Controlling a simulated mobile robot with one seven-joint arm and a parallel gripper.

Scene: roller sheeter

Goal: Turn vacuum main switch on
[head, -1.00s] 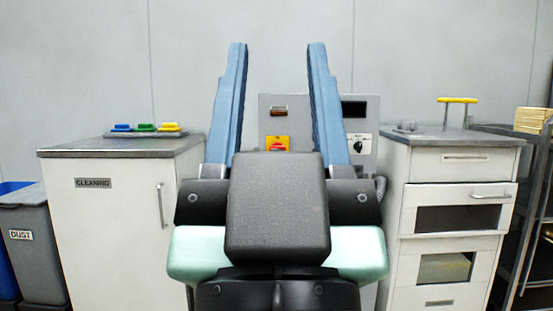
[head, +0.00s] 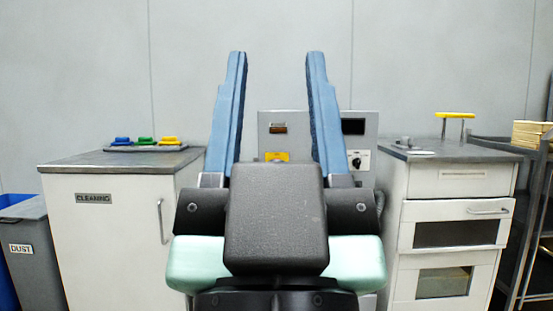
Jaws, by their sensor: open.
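A grey control panel (head: 366,122) stands at the back centre, behind my gripper. On it a yellow plate (head: 277,156) shows just above the black body of my gripper; the red switch seen on it earlier is now hidden. A black rotary knob (head: 357,162) is on the panel's right side, below a dark display (head: 353,127). A small window (head: 278,127) with an orange glow is at the upper left. My gripper (head: 275,70) points toward the panel with its two blue fingers wide apart and nothing between them.
A white cabinet labelled CLEANING (head: 108,226) stands left, with blue, green and yellow items on a tray (head: 146,148). A drawer cabinet (head: 452,185) with a yellow handle tool (head: 455,115) stands right, beside a dark rack (head: 530,200). A dust bin (head: 35,245) is far left.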

